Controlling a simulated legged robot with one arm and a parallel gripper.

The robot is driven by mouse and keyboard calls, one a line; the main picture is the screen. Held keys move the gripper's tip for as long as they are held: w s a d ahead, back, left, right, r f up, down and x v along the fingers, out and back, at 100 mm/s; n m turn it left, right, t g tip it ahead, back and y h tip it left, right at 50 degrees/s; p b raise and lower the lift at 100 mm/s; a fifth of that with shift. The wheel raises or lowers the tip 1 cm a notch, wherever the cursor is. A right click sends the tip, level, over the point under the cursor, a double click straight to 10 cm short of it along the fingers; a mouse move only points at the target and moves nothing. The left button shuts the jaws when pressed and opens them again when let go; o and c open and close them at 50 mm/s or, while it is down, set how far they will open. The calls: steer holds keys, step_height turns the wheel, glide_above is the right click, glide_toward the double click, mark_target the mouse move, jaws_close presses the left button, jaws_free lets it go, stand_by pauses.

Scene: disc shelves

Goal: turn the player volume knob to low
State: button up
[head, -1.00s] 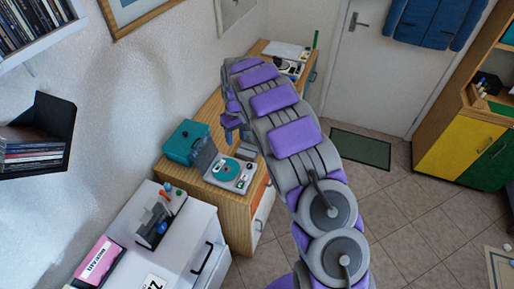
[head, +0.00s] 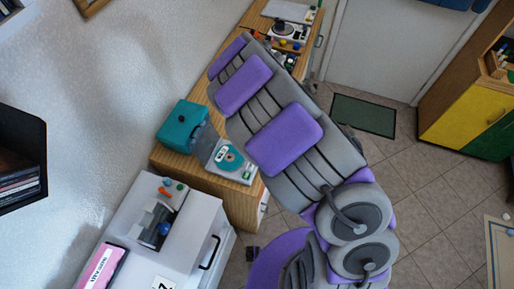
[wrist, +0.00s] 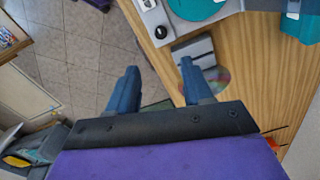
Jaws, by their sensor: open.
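The player (head: 232,162) is a small light-grey unit with a teal disc and an open lid. It stands on the wooden cabinet, just left of my arm in the head view. In the wrist view the player (wrist: 180,20) is cut off by the top edge; a small dark round knob (wrist: 160,32) shows on its near corner. I cannot read its setting. My gripper (wrist: 158,66) is open, with two blue fingers apart and nothing between them. The player lies beyond the fingertips, not touching them. My arm hides the gripper in the head view.
A teal box (head: 183,127) stands beside the player on the wooden cabinet (head: 238,205). A shiny disc (wrist: 217,80) lies on the wood near my right finger. A white cabinet (head: 190,225) stands nearer. Equipment with knobs (head: 287,35) is at the far end.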

steer(key=f, duration=1.3)
steer(key=shift+a+f, duration=0.2)
steer(key=shift+f, duration=0.15)
steer(key=shift+c, duration=0.4)
jaws_close()
